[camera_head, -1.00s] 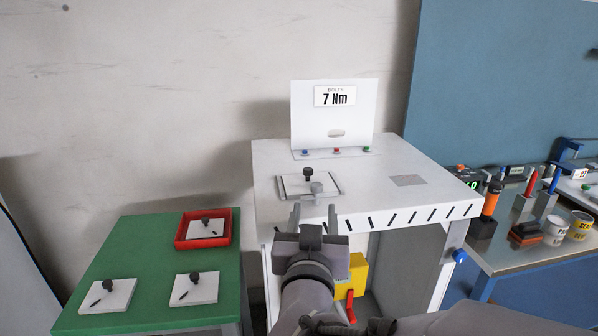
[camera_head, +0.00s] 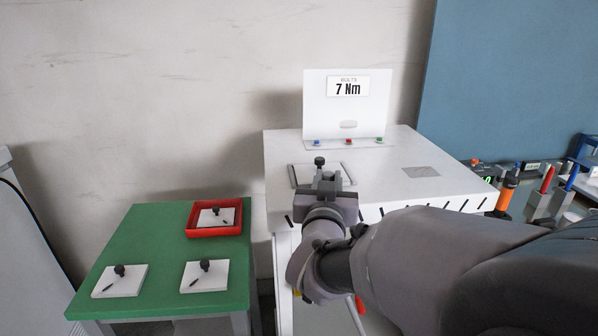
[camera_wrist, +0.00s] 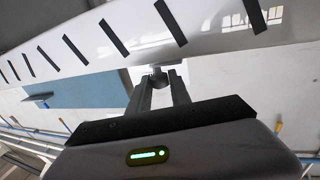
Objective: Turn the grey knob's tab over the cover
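The white cover plate (camera_head: 299,178) lies on top of the white station, with a black knob (camera_head: 320,161) standing on it. My gripper (camera_head: 328,178) is at the plate's front edge and hides most of the grey knob there. In the wrist view the grey knob (camera_wrist: 158,80) sits between the tips of my two fingers (camera_wrist: 160,88). The fingers are drawn in and look closed against its sides. The tab's direction is hidden by the gripper.
An upright "7 Nm" sign (camera_head: 347,100) with coloured buttons stands behind the plate. A green table (camera_head: 165,240) at the left holds white plates and a red tray (camera_head: 218,232). A bench with tools (camera_head: 540,195) is at the right.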

